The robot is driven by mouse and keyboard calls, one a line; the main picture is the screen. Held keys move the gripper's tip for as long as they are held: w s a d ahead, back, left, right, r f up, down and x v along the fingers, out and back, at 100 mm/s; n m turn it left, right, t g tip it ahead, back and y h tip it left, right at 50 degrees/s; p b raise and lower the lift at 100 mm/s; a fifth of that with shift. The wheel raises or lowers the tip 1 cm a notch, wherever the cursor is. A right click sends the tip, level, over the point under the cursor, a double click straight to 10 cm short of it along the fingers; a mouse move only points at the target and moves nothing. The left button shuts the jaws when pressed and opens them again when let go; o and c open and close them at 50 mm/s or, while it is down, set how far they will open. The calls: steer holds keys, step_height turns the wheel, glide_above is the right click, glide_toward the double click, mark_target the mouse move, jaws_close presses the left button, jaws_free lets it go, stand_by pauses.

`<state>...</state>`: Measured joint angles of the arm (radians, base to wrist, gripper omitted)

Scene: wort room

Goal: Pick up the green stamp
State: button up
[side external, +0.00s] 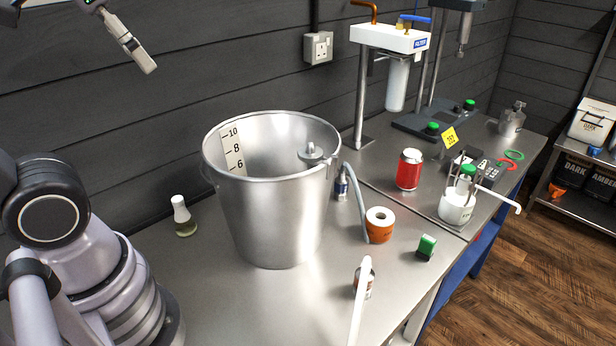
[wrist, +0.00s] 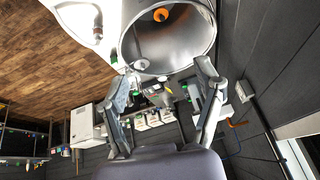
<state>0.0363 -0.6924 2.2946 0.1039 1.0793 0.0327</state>
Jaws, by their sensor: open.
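My gripper (side external: 138,54) shows only partly at the top left of the side view, high above the bench and far from the stamp. In the wrist view my gripper (wrist: 160,72) has its two fingers spread apart with nothing between them.
A large steel bucket (side external: 272,205) stands between my arm's base and the stamp. Near the stamp are the orange tape roll (side external: 379,225), a white-handled tool (side external: 360,295), a red can (side external: 409,170) and a white pot (side external: 456,208). Bare bench surrounds the stamp.

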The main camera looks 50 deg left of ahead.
mark_target(426, 245)
steer(key=w+r+m+t+y, duration=0.2)
steer(key=w+m+y, duration=0.5)
steer(key=w+m, duration=0.95)
steer(key=w+d+f+m+t+h, duration=0.1)
steer(key=w+d+m+t+h, duration=0.15)
steer(key=w+d+m, duration=0.4)
steer(key=w+d+m+t+h, duration=0.1)
steer(key=w+d+m+t, duration=0.3)
steer(key=d, duration=0.6)
steer(key=w+d+f+m+t+h, duration=0.15)
steer(key=w+d+m+t, duration=0.3)
steer(key=d, duration=0.45)
steer(key=f, duration=1.4)
steer(key=d+f+m+h, duration=0.1)
steer(key=f, duration=1.4)
steer(key=w+d+f+m, duration=0.1)
steer(key=f, duration=1.3)
steer(key=shift+w+d+f, duration=0.1)
steer(key=shift+d+f, duration=0.1)
steer(key=shift+f, duration=0.2)
steer(key=w, duration=0.6)
steer(key=shift+w+a, duration=0.25)
steer(key=shift+w, duration=0.1)
jaws_close()
steer(key=shift+r, duration=0.1)
